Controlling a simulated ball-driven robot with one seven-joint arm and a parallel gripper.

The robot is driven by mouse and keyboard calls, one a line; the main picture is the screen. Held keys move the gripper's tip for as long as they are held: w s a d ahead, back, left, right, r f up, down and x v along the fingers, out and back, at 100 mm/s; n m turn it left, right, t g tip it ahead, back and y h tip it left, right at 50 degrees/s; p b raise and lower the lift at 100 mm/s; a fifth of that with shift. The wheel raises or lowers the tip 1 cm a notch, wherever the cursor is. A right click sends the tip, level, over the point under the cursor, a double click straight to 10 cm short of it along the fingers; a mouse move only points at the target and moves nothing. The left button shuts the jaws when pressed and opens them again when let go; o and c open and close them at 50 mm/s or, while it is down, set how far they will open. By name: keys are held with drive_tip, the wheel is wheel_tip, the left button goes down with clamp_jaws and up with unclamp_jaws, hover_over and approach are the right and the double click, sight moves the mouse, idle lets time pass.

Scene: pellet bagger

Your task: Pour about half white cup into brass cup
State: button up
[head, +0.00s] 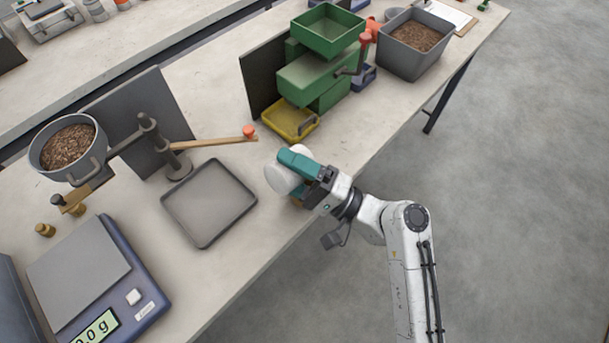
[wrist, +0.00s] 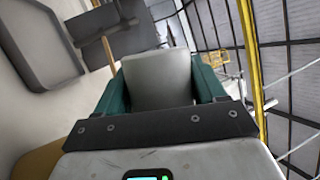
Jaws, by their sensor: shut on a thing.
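My gripper (head: 292,163) has teal fingers and is shut on the white cup (head: 277,181), near the front edge of the bench. The white cup is tipped well over, with its rounded side showing to the left of the fingers. In the wrist view the white cup (wrist: 160,80) fills the gap between the teal fingers. The brass cup (head: 296,201) shows only as a small brass-coloured part below the gripper, mostly hidden. A brass-coloured surface (wrist: 32,162) also shows at lower left in the wrist view. I cannot see inside either cup, or any pellets falling.
A grey tray (head: 208,203) lies to the left, with a lever arm (head: 215,142) behind it. A scale (head: 95,275) is at lower left. A green machine (head: 315,75) with a yellow tray (head: 291,121) stands behind. A grey bin (head: 414,45) of brown pellets is at upper right.

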drive_tip(key=shift+w+d+r+m+t, duration=0.2)
drive_tip(key=shift+m+t, duration=0.25)
drive_tip(key=shift+m, duration=0.4)
drive_tip(key=shift+w+d+r+m+t, duration=0.15)
drive_tip(key=shift+m+t, duration=0.3)
drive_tip(key=shift+m, duration=0.4)
idle(1.5)
